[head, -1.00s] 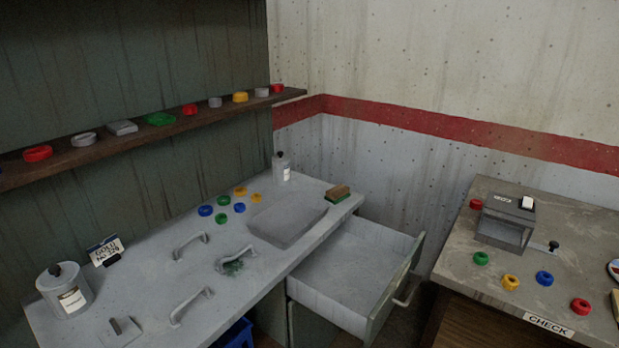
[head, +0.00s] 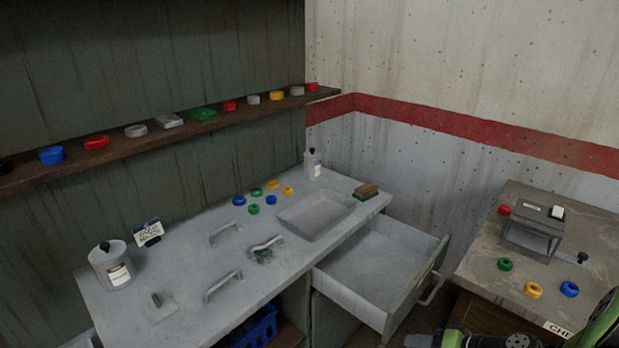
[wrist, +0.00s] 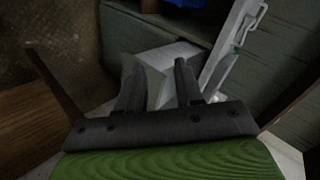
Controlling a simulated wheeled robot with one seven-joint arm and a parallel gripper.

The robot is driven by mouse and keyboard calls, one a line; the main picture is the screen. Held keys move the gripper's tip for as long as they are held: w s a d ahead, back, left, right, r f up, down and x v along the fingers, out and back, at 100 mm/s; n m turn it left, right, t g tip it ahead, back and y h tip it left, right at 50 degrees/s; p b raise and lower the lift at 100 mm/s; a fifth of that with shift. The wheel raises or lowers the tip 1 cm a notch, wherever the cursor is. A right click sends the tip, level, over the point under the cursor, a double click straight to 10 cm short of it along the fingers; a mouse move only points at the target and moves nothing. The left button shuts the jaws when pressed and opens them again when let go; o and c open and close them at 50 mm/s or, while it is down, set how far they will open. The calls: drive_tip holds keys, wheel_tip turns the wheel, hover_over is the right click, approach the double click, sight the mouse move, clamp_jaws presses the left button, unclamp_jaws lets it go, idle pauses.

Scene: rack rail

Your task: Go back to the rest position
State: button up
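My gripper (wrist: 158,75) shows in the wrist view with its two dark fingers apart and nothing between them. It is open and points down past the furniture, clear of any object I can make out. In the head view, green and black parts of my arm show at the bottom right corner, in front of the check table (head: 480,262).
A grey counter (head: 180,262) with several handles and a sunken basin (head: 315,215) stands at left. Its drawer (head: 375,265) is pulled open toward the gap before the check table. A blue crate (head: 255,330) sits below. A shelf (head: 80,160) holds several coloured rings.

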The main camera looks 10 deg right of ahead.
drive_tip(key=a+r+n+g+h+p, duration=0.1)
drive_tip(key=a+r+n+g, duration=0.25)
drive_tip(key=a+r, duration=0.35)
drive_tip(key=s+a+r+n+h+p, duration=0.1)
drive_tip(key=s+a+r+h, duration=0.1)
drive_tip(key=s+a+r, duration=0.2)
drive_tip(key=s+a+r+n+t+h+p, duration=0.1)
drive_tip(key=s+a+r, duration=0.4)
drive_tip(key=s+r, duration=0.6)
drive_tip(key=shift+r+n+h+p, duration=0.35)
drive_tip(key=shift+r+h+p, duration=0.25)
drive_tip(key=shift+r+h, duration=0.35)
